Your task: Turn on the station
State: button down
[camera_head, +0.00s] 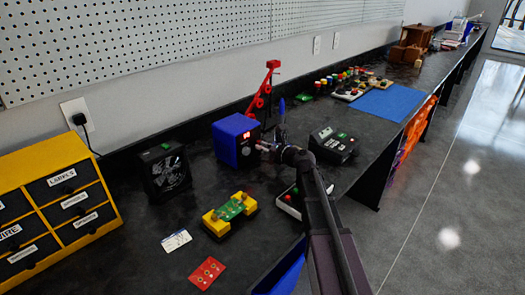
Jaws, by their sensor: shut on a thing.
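The station (228,149) is a blue box with a dark front, standing on the black bench near the wall. A small red display glows on its front. My gripper (262,147) reaches in from the right and is shut at the station's front, on what looks like its knob. The fingertips and the knob are small and partly hidden by the gripper, so the knob's angle cannot be told.
A black fan (164,172) stands left of the station and a red articulated stand (262,90) behind it. A black device (334,145) is to the right. A yellow holder with a green board (230,212) sits in front. Yellow drawers (107,171) are far left.

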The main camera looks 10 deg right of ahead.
jog(key=c, duration=0.6)
grip_release()
jog(key=shift+r+p, duration=0.2)
jog(key=shift+p, duration=0.6)
jog(key=shift+r+g+h+p, duration=0.15)
jog(key=shift+g+h+p, duration=0.3)
jog(key=shift+p, duration=0.2)
jog(key=shift+r+g+h+p, duration=0.1)
jog(key=shift+g+h+p, duration=0.4)
jog(key=shift+p, duration=0.75)
